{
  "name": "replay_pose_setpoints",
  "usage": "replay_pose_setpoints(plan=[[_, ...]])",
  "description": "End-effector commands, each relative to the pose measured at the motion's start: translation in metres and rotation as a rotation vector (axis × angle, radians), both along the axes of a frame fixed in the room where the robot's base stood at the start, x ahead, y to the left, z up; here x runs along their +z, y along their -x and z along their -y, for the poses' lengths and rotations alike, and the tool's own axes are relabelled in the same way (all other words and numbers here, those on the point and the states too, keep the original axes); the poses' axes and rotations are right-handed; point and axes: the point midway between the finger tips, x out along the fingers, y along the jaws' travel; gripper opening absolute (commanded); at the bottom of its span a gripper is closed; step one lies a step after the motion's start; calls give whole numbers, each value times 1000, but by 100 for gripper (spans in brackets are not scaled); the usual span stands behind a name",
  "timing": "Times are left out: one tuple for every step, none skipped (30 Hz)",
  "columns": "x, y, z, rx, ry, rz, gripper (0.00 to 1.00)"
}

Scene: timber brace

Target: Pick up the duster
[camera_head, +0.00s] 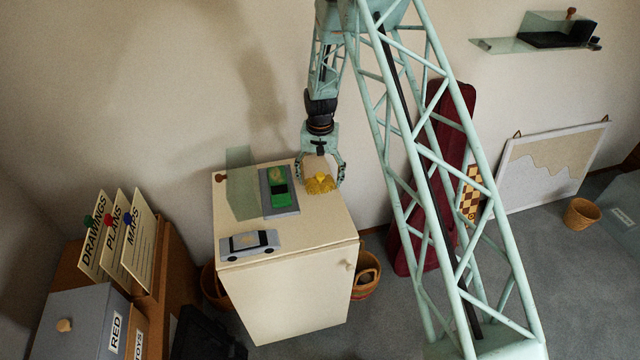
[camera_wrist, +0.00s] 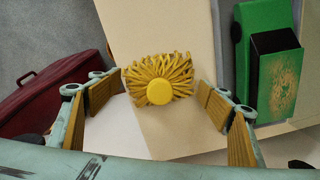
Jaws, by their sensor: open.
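The duster (camera_head: 320,183) is yellow with shaggy strands and lies on top of the cream cabinet (camera_head: 290,239), near its back right. In the wrist view the duster (camera_wrist: 158,80) shows its strands and a round yellow end, lying between and just beyond my fingertips. My gripper (camera_head: 321,172) is open above it, with one finger on each side. In the wrist view my gripper (camera_wrist: 156,98) has wood-coloured pads standing apart from the duster, with clear gaps on both sides. Part of the duster is hidden by my gripper in the head view.
A green toy car (camera_head: 280,190) on a grey block sits close left of the duster. A silver toy car (camera_head: 249,244) is at the cabinet's front left, and a glass panel (camera_head: 240,180) stands at the back left. A dark red case (camera_head: 459,115) leans on the wall to the right.

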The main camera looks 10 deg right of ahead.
Motion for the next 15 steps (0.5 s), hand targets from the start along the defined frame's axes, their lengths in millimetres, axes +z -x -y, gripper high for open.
replay_pose_setpoints(plan=[[0,0,0,0,0,0,71],[0,0,0,0,0,0,71],[0,0,0,0,0,0,71],[0,0,0,0,0,0,69],[0,0,0,0,0,0,67],[0,0,0,0,0,0,63],[0,0,0,0,0,0,60],[0,0,0,0,0,0,58],[0,0,0,0,0,0,54],[0,0,0,0,0,0,51],[0,0,0,0,0,0,49],[0,0,0,0,0,0,49],[0,0,0,0,0,0,49],[0,0,0,0,0,0,49],[0,0,0,0,0,0,49]])
